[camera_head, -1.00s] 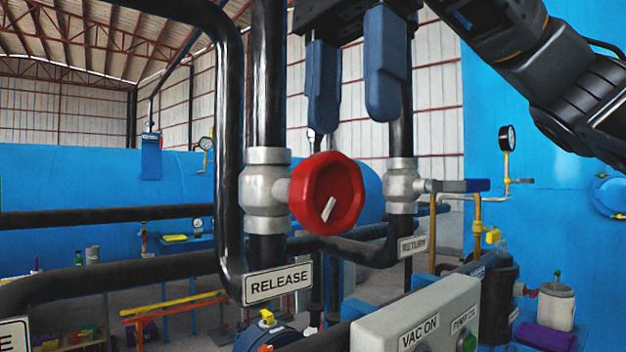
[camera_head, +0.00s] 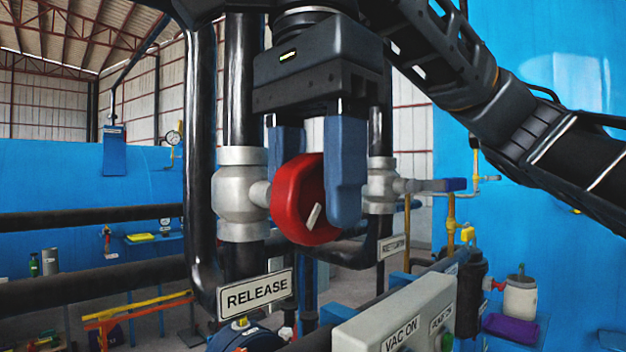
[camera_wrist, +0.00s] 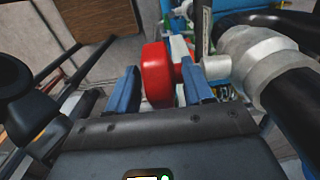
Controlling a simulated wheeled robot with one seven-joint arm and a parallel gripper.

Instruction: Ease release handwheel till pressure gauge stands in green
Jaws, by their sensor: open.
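The red release handwheel (camera_head: 307,200), with a white mark on its face, sits on the grey valve (camera_head: 240,193) above the RELEASE sign (camera_head: 256,294). My gripper (camera_head: 316,195) points down with its blue fingers open on either side of the wheel. One finger is partly hidden behind the wheel; the other stands in front of its face. In the wrist view the wheel (camera_wrist: 158,75) lies between the fingers, and I cannot tell whether they touch it. A gauge (camera_head: 173,139) shows at the far left, too small to read. My arm covers the place of the right-hand gauge.
Black vertical pipes stand close behind my gripper. A grey control box (camera_head: 400,318) marked VAC ON stands below right. Blue vessels fill both sides.

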